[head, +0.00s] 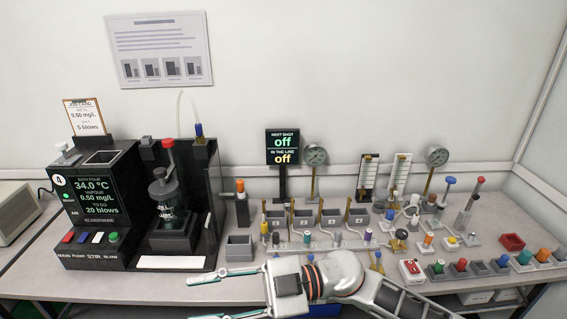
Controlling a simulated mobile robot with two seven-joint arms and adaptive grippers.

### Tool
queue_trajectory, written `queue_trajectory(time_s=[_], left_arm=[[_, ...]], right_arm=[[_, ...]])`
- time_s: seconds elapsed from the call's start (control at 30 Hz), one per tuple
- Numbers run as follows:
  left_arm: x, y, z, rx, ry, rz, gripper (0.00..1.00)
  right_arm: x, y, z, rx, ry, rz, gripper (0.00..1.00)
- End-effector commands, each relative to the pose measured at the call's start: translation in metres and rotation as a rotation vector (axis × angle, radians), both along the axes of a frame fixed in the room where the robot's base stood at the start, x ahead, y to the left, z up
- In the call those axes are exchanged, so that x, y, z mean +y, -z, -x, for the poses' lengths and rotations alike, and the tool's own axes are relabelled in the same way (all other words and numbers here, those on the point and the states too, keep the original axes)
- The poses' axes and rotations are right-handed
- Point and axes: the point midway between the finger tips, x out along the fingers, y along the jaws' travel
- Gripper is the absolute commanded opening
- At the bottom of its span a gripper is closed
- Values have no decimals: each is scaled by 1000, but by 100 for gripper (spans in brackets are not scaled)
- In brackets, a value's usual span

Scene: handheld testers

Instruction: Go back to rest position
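My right gripper (194,298) is at the bottom of the head view, in front of the bench's front edge or over it; I cannot tell which. Its arm comes in from the lower right. Its two pale fingers point left and are spread wide apart, with nothing visible between them. The lower finger is partly cut off by the picture's bottom edge. My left gripper is not in view.
A black tester (97,212) with a lit screen stands on the bench (335,270) at left. A small grey bin (239,248) stands right of it. Gauges, grey boxes (331,218) and coloured plugs crowd the right. The bench's front strip at left is clear.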

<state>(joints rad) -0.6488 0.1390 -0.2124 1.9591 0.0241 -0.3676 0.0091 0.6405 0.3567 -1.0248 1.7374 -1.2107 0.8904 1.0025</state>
Motion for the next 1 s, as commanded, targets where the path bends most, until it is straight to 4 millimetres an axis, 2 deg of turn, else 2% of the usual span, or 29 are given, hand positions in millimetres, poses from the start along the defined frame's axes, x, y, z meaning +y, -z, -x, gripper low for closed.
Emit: queue_trajectory(time_s=[0.13,0.27,0.37,0.47,0.57,0.67,0.7,0.77,0.9,1.0], left_arm=[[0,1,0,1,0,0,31],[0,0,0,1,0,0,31],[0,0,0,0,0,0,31],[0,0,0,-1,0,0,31],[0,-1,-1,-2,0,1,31],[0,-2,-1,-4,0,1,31],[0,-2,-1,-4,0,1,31],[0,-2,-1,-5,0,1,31],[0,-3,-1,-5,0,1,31],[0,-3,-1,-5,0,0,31]], right_arm=[[-9,-16,-25,81,217,-208,34],[-35,-11,-57,155,451,-317,34],[-65,10,-81,219,643,-352,34],[-101,44,-99,291,839,-342,34],[-142,91,-107,369,1028,-289,34],[-185,145,-101,449,1200,-197,34],[-201,167,-95,480,1259,-153,34],[-225,199,-82,527,1337,-83,34],[-274,268,-40,631,1476,97,34],[-301,304,-7,690,1535,215,34]])
